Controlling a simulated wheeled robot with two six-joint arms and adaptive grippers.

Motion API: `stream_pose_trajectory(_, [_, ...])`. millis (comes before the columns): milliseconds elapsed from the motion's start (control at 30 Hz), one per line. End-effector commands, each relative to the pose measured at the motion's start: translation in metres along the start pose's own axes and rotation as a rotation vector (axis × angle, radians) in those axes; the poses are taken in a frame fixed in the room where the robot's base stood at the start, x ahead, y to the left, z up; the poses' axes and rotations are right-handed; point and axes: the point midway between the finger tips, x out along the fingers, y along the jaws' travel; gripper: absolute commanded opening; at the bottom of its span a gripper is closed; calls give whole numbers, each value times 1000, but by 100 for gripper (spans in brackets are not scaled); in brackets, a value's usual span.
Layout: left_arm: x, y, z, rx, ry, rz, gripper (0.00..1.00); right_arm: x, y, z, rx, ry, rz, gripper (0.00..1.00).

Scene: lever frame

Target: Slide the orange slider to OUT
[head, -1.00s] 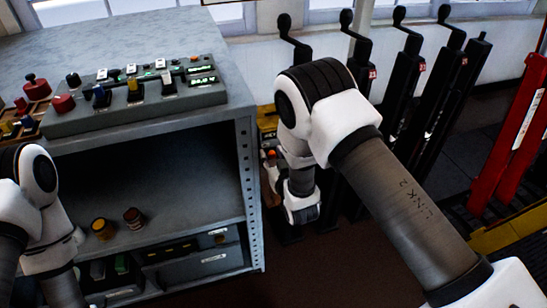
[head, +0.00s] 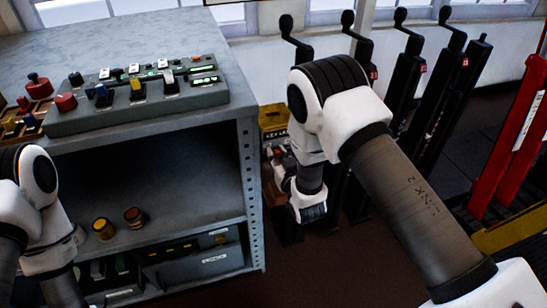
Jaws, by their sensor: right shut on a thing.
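My right gripper (head: 277,163) is at the middle of the picture, just right of the grey cabinet. It is small, dark and partly hidden by my own wrist and arm. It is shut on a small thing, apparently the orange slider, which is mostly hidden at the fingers. A yellow box or panel (head: 272,119) with dark lettering stands just behind and above the gripper. I cannot read an OUT mark. My left arm is at the left edge, and its gripper is out of the picture.
The grey cabinet (head: 190,190) stands close left of my right gripper, with a control panel (head: 140,110) of switches on top. Several tall black levers (head: 405,75) stand behind and right of my right arm. A red frame (head: 510,140) is at the far right.

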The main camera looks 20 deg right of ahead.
Motion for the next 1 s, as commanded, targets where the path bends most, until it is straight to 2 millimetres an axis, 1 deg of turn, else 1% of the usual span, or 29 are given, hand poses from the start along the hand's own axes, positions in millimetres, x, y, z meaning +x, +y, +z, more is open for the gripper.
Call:
stream_pose_trajectory(33, [0,0,0,0,0,0,74,3,7,-6,6,16,16,1])
stream_pose_trajectory(700, [4,0,0,0,0,0,74,3,34,-6,7,15,17,0])
stream_pose_trajectory(733, [4,0,0,0,0,0,74,3,35,-6,7,15,17,26])
stream_pose_trajectory(767, [3,0,0,0,0,0,74,3,34,-6,6,15,16,36])
stream_pose_trajectory(1000, [3,0,0,0,0,0,74,2,32,-5,5,12,11,38])
